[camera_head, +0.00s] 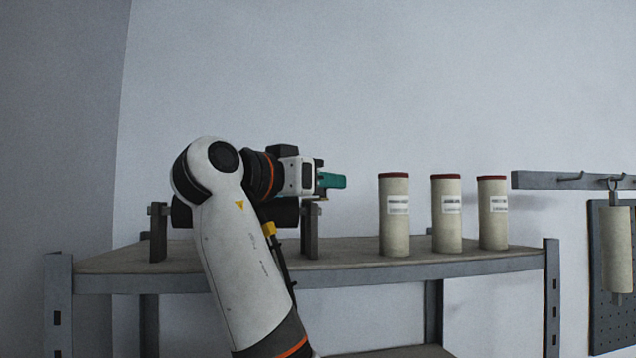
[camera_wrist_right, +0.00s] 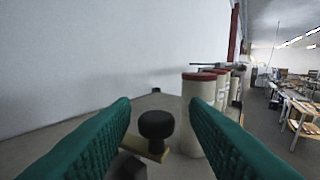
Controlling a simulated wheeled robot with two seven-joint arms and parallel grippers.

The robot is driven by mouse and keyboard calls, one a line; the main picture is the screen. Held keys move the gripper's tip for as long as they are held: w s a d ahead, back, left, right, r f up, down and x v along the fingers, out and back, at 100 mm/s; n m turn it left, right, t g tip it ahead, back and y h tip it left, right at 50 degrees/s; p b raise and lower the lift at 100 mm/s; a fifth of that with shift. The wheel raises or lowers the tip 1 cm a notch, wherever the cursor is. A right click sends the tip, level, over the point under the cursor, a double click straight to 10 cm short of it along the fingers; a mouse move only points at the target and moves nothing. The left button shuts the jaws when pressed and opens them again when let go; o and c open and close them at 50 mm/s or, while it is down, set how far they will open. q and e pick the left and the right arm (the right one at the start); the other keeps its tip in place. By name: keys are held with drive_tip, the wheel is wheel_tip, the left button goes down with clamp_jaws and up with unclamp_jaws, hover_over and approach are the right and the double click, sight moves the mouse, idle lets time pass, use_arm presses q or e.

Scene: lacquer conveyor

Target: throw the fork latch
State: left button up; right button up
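The fork latch appears to be the brass lever with a round black knob (camera_wrist_right: 156,126) in the right wrist view. The knob stands upright on the lever, between my right gripper's two teal fingers and apart from both. In the head view only a small brass edge (camera_head: 317,198) shows below the fingers, at the right end of a dark roller (camera_head: 285,212) on two grey uprights. My right gripper (camera_head: 332,181) is open and empty, its fingers pointing right. It also shows in the right wrist view (camera_wrist_right: 161,108). My left gripper is not in view.
Three cream cylinders with red caps (camera_head: 394,215) stand on the grey shelf (camera_head: 440,267) to the right of the gripper. A hook rail (camera_head: 545,180) and a hanging cylinder (camera_head: 617,248) are further right. A plain wall is behind.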

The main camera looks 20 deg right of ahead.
drive_tip(key=b+v, duration=0.3)
drive_tip(key=v, duration=0.9)
drive_tip(key=shift+b, duration=0.35)
